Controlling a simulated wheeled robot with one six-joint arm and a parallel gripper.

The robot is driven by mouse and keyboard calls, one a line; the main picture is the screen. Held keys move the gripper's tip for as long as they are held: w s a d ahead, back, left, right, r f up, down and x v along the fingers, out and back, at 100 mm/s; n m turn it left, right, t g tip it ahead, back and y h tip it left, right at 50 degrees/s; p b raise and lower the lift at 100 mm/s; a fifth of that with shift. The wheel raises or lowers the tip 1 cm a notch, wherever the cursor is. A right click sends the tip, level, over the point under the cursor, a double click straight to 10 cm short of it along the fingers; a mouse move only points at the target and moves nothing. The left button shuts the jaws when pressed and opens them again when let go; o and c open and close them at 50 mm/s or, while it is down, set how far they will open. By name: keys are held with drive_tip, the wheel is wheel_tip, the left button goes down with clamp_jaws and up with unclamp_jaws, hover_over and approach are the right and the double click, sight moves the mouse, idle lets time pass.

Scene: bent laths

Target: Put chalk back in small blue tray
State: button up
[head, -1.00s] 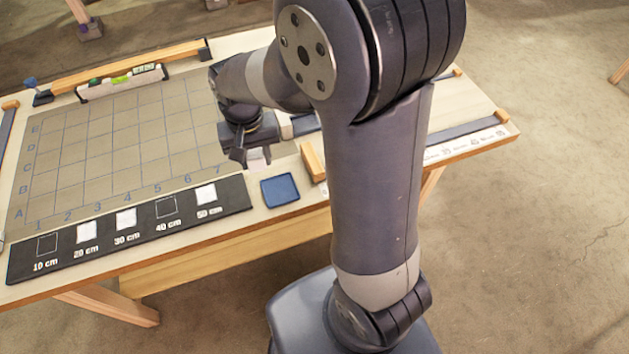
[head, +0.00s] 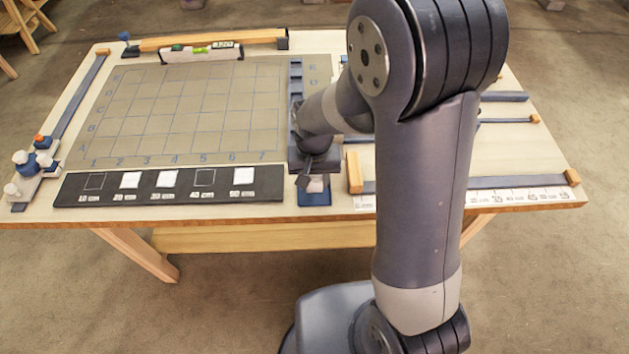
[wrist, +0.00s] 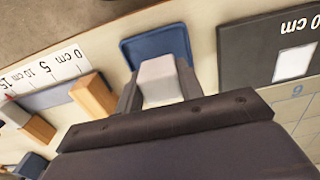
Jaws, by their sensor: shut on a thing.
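My gripper (head: 316,180) points down at the small blue tray (head: 314,199) near the front edge of the table. In the wrist view its two fingers (wrist: 157,90) are shut on a pale, whitish block, the chalk (wrist: 159,78). The chalk overlaps the near part of the blue tray (wrist: 150,46) there, and the visible part of the tray's floor is bare. The chalk also shows small between the fingers in the head view (head: 316,185). I cannot tell whether it hangs above the tray or touches its floor.
A black strip (head: 110,199) with white squares and cm labels lies left of the tray. A wooden block (head: 354,173) stands close on the right, by a ruler strip (head: 515,194). A gridded board (head: 185,110) fills the table's left. White-topped pieces (head: 20,158) stand at far left.

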sight(314, 178)
drive_tip(key=shift+f, duration=0.65)
drive_tip(key=shift+f, duration=0.25)
drive_tip(key=o, duration=1.1)
drive_tip(key=shift+r, duration=0.1)
drive_tip(key=shift+r, duration=0.1)
wheel_tip(314, 178, up, 12)
drive_tip(key=shift+r, duration=0.1)
drive_tip(key=shift+f, duration=0.2)
